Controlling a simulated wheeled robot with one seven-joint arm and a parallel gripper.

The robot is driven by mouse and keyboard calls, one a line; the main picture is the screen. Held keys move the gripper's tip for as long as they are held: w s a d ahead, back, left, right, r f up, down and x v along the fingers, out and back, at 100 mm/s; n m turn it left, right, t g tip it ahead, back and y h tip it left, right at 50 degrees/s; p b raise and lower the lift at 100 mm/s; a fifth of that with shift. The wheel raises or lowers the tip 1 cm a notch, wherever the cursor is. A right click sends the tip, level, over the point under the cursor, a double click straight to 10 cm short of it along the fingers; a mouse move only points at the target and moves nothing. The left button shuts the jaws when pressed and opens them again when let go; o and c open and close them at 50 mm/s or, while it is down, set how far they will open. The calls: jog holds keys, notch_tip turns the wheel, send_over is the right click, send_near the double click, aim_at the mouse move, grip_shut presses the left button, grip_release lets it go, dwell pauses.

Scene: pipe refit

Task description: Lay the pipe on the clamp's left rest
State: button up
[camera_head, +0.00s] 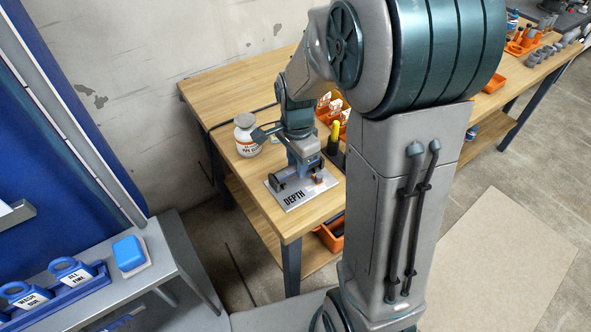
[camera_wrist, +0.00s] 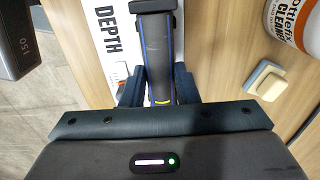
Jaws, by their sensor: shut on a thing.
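In the camera_head view my gripper (camera_head: 306,170) points down over a pale plate marked DEPTH (camera_head: 290,200) on the wooden bench. In the camera_wrist view its two fingers (camera_wrist: 159,88) are shut on a dark grey bar (camera_wrist: 157,55) with blue edges and a yellow mark. The bar's far end meets a dark crosspiece above the DEPTH plate (camera_wrist: 105,40). I cannot tell whether the bar is the pipe.
A white cleaner jar (camera_head: 245,135) stands left of my gripper; it also shows in the camera_wrist view (camera_wrist: 295,35), near a cream block (camera_wrist: 265,80). Orange bins (camera_head: 332,105) and a yellow-handled tool (camera_head: 335,131) are behind. A blue rack (camera_head: 55,295) stands at lower left.

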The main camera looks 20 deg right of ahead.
jog(key=shift+r, duration=0.2)
jog(key=shift+r+p, duration=2.5)
jog(key=shift+r, duration=0.45)
jog(key=shift+r+p, duration=0.85)
jog(key=shift+r, duration=0.2)
jog(key=shift+f, duration=0.1)
jog(key=shift+s, duration=0.1)
